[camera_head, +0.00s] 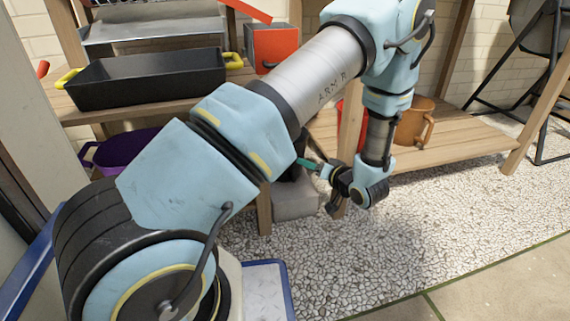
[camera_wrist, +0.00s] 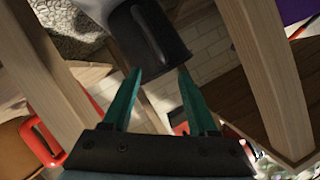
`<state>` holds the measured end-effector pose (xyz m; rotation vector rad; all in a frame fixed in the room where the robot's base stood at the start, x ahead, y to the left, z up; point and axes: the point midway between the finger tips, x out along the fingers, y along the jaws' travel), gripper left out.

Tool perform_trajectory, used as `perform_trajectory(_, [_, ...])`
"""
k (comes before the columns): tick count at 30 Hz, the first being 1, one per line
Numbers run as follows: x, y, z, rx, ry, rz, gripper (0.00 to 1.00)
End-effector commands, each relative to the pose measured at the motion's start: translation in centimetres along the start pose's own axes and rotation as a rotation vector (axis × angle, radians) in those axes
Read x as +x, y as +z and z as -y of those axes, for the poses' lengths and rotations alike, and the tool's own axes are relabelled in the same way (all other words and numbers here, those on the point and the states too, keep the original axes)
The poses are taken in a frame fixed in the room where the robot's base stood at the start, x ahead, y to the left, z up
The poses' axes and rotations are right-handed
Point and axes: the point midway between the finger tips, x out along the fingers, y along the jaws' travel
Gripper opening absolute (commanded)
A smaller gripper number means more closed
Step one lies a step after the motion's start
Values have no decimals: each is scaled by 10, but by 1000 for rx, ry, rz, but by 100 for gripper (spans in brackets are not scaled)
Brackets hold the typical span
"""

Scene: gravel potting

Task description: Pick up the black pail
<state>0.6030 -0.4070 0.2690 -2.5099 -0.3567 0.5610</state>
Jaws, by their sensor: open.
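The black pail (camera_wrist: 152,42) shows in the wrist view just ahead of my gripper (camera_wrist: 160,74). Its near edge is close to my teal fingertips, roughly between them. My gripper is open, with nothing held; I cannot tell whether a finger touches the pail. In the head view the black pail (camera_head: 292,173) is a dark shape above a grey block, mostly hidden behind my arm. My gripper (camera_head: 309,164) comes at it from the right there.
Wooden posts (camera_wrist: 50,65) (camera_wrist: 262,70) stand on both sides in the wrist view. The lower shelf (camera_head: 460,140) holds an orange-brown mug (camera_head: 411,124). A black tray (camera_head: 148,80) with yellow handles rests on the upper shelf. A purple tub (camera_head: 122,150) sits below it. Gravel floor (camera_head: 350,255) is clear.

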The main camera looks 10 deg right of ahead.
Motion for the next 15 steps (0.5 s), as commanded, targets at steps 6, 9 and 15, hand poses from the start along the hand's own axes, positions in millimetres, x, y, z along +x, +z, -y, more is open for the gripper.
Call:
perform_trajectory(6, [36,2,-1,-2,-1,1,59])
perform_trajectory(9, [41,0,0,-2,1,1,59])
perform_trajectory(15, [57,-2,1,-4,0,1,59])
